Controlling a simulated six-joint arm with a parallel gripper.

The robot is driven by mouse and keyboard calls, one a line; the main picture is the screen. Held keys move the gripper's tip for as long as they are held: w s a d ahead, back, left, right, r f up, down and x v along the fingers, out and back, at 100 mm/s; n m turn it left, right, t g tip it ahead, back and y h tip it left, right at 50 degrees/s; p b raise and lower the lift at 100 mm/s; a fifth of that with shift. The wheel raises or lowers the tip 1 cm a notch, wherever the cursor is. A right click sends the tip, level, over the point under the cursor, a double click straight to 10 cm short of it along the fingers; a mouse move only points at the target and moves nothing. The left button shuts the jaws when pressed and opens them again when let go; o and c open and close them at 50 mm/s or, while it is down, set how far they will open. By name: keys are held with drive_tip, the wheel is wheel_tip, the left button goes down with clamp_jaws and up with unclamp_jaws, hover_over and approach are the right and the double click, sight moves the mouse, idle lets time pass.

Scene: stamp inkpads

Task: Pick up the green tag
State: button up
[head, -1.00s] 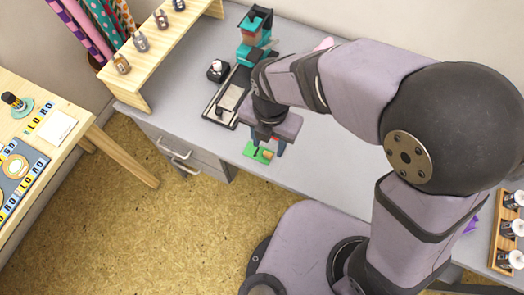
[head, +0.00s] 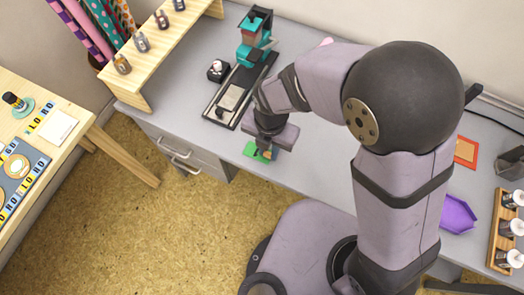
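A flat green piece (head: 250,149), which looks like the green tag, lies at the front edge of the grey desk in the head view. My gripper (head: 266,153) points down at its right part and covers some of it. A small orange-brown patch shows by the fingertips, and I cannot tell what it belongs to. The fingers are mostly hidden under the gripper body, so their opening and any contact with the green piece are unclear.
A black tray (head: 233,97) and a teal stamping machine (head: 254,38) stand behind my gripper. A small white-topped black item (head: 217,70) is left of them. A purple tray (head: 458,214) and a bottle rack (head: 502,240) are at the right. The desk's front left is clear.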

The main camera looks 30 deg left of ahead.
sight(269, 152)
drive_tip(key=shift+r, duration=0.1)
wheel_tip(269, 152, up, 10)
drive_tip(key=w+d+f+m+p, duration=0.1)
drive_tip(key=w+d+p, duration=0.1)
drive_tip(key=w, duration=0.1)
drive_tip(key=w+d+f+m+p, duration=0.1)
drive_tip(key=w+d+f+p, duration=0.1)
drive_tip(key=w+d, duration=0.1)
drive_tip(key=w+d+f+m+p, duration=0.1)
drive_tip(key=w+d+m+p, duration=0.1)
drive_tip(key=w+p, duration=0.1)
drive_tip(key=shift+w+d+f, duration=0.35)
drive_tip(key=shift+w, duration=0.3)
drive_tip(key=w+m, duration=0.1)
drive_tip(key=w, duration=0.1)
drive_tip(key=w+a+f+m, duration=0.1)
drive_tip(key=w, duration=0.1)
drive_tip(key=w+m, duration=0.2)
drive_tip(key=w, duration=0.1)
drive_tip(key=shift+a+f+p, duration=0.35)
drive_tip(key=shift+f, duration=0.05)
drive_tip(key=w+a+r+m, duration=0.3)
drive_tip(key=w+m, duration=0.2)
drive_tip(key=m, duration=0.5)
drive_tip(key=shift+w+a, duration=0.25)
drive_tip(key=shift+r, duration=0.1)
